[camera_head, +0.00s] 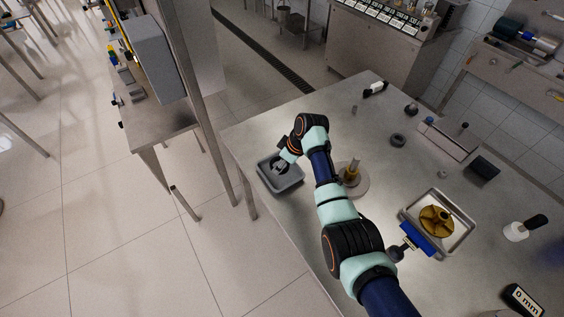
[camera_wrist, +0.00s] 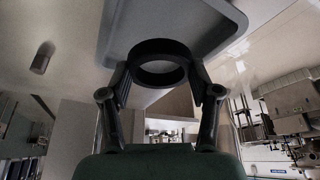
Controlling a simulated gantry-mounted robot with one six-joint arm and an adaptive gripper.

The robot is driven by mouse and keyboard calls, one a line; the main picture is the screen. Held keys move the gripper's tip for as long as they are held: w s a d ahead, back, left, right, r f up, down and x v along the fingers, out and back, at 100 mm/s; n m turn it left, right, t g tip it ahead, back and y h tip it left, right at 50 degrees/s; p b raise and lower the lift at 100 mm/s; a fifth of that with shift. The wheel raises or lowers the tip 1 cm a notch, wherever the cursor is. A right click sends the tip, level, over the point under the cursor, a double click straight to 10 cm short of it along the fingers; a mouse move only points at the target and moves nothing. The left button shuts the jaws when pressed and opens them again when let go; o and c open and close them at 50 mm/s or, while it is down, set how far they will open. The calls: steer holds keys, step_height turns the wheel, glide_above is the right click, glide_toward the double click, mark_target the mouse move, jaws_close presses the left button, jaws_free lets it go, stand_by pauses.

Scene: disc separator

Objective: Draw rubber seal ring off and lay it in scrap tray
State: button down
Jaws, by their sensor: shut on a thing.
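My gripper (camera_wrist: 158,72) is shut on the black rubber seal ring (camera_wrist: 158,50), with a finger on each side of it. The grey scrap tray (camera_head: 288,188) stands at the left edge of the steel table. My gripper (camera_head: 281,163) is over this tray in the head view, and the dark ring shows there only as a small shape. In the wrist view the ring overlaps the tray's rim (camera_wrist: 112,35). I cannot tell whether it touches the tray. A spindle with a brass-coloured part (camera_head: 352,171) stands upright on a round base, partly behind my arm.
A metal tray (camera_head: 463,246) with a brass-coloured wheel (camera_head: 436,220) is at the right. A dark ring-shaped piece (camera_head: 398,140) and a black block (camera_head: 484,167) lie farther back. A grey post rises beyond the table's left edge.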

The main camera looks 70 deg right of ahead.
steer(key=shift+f+b, duration=1.1)
steer(key=shift+f, duration=0.4)
steer(key=shift+f, duration=0.35)
steer(key=shift+c, duration=0.9)
jaws_free()
steer(key=v, duration=1.2)
steer(key=shift+w, duration=0.1)
